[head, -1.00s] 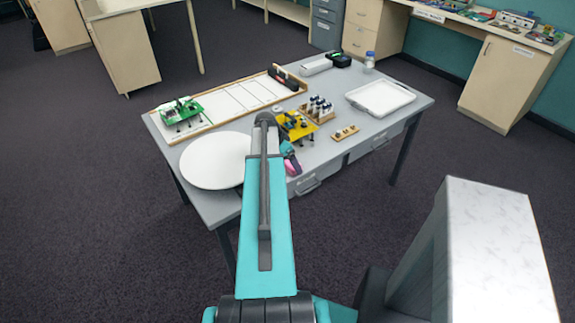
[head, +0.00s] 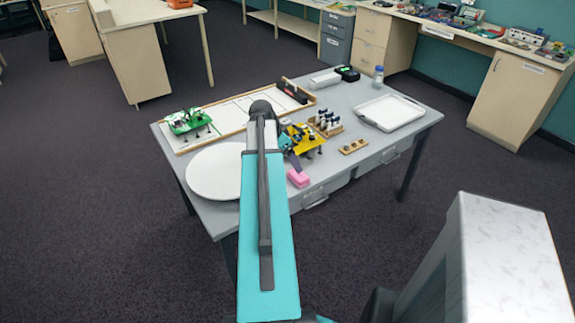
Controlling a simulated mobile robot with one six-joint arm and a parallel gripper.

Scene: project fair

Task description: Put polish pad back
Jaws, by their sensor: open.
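A small pink block (head: 299,178), which looks like the polish pad, lies at the front edge of the grey table (head: 345,165). My gripper (head: 293,161) is just behind it, small and mostly hidden by my teal arm. It is open. I cannot tell whether its fingers touch the pad.
A white round plate (head: 212,172) is left of my arm. A yellow stand (head: 308,138), a rack of bottles (head: 327,122) and a small wooden holder (head: 353,146) are close to the right. A white tray (head: 390,112) is farther right. A green circuit board (head: 188,120) is at left.

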